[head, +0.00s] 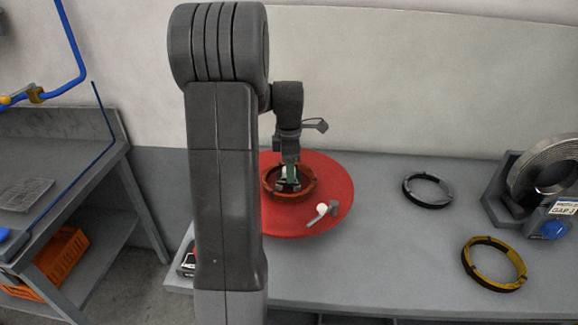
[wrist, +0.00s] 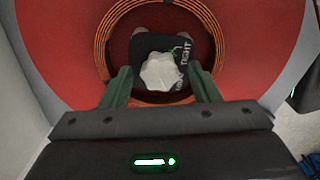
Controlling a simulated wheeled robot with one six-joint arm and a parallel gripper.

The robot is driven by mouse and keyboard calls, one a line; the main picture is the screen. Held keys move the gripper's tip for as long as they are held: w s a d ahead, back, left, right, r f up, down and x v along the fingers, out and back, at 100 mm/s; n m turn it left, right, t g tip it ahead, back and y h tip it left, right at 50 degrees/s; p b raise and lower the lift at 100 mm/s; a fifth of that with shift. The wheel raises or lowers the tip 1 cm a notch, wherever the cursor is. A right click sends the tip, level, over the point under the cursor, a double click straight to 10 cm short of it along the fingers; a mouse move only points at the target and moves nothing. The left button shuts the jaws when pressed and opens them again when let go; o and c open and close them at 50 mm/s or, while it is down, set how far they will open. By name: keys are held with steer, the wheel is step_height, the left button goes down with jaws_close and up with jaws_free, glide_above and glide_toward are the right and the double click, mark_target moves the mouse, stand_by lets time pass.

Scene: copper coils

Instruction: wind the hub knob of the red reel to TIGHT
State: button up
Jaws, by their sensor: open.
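The red reel (head: 333,184) lies flat on the grey bench, partly hidden behind my arm in the head view. Its red disc (wrist: 258,45) also fills much of the wrist view, with a ring of copper coil (wrist: 103,40) around the dark centre. The pale lobed hub knob (wrist: 162,72) sits in the middle on a dark base with the word TIGHT (wrist: 184,50) beside it. My gripper (wrist: 162,83) is open, with one green finger on each side of the knob. I see gaps between the fingers and the knob. In the head view my gripper (head: 289,183) points down into the coil ring.
A small white-tipped crank or lever (head: 322,209) stands on the reel's front rim. To the right lie a dark ring (head: 428,190) and a yellow ring (head: 494,263). A metal coil in a stand (head: 548,172) is at the far right. Bench between is clear.

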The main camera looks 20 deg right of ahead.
steer(key=c, duration=1)
steer(key=shift+m, duration=0.3)
